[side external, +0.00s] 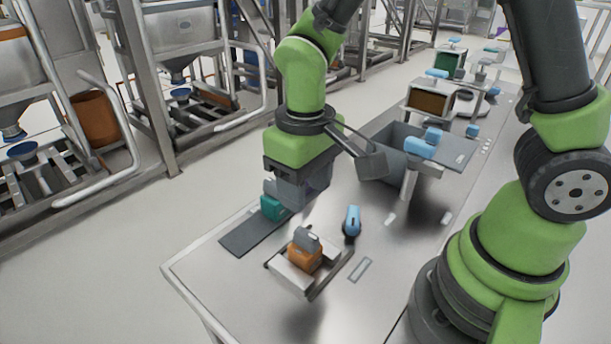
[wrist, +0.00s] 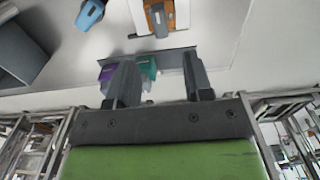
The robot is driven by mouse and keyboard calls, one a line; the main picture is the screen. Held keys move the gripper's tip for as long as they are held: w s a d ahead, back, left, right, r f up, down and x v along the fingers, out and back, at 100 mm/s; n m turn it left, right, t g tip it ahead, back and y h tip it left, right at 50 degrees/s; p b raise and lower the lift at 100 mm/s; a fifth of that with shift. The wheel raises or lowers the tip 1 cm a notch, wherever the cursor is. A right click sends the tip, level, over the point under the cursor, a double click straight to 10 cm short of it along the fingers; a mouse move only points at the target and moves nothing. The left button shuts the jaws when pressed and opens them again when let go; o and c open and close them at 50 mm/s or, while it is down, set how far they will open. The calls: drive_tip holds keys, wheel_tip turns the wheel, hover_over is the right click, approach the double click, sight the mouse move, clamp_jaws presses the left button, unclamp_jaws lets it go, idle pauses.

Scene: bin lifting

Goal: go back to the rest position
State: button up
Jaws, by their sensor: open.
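My gripper (side external: 299,190) hangs over the dark grey mat near the table's left edge. In the wrist view its two fingers (wrist: 161,78) stand wide apart with nothing held between them. A teal bin (side external: 271,208) sits on the mat (side external: 240,238), just below my gripper. In the wrist view the teal bin (wrist: 147,67) and a purple bin (wrist: 106,73) are partly hidden by the left finger. An orange bin (side external: 304,260) with a grey top sits on a pale square platform (side external: 290,274) nearer the front.
A blue hand-held device (side external: 352,220) stands right of the platform. A large grey open container (side external: 400,160) and a raised stand with a blue-topped device (side external: 424,147) are behind it. More devices line the table's far end. The table's front left is clear.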

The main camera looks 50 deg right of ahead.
drive_tip(key=shift+r, duration=0.65)
drive_tip(key=shift+r, duration=0.1)
drive_tip(key=s+d+r+m+t+y, duration=0.1)
drive_tip(key=s+d+r+m+t, duration=0.1)
drive_tip(key=s+r, duration=0.3)
drive_tip(key=s+d+r+m+t+y, duration=0.1)
drive_tip(key=s+d+r+m+t, duration=0.1)
drive_tip(key=s+r+t, duration=0.3)
wheel_tip(320, 180, up, 4)
drive_tip(key=shift+s+d+r, duration=0.1)
drive_tip(key=shift+s+d, duration=0.25)
drive_tip(key=shift+d, duration=0.3)
drive_tip(key=shift+o, duration=0.4)
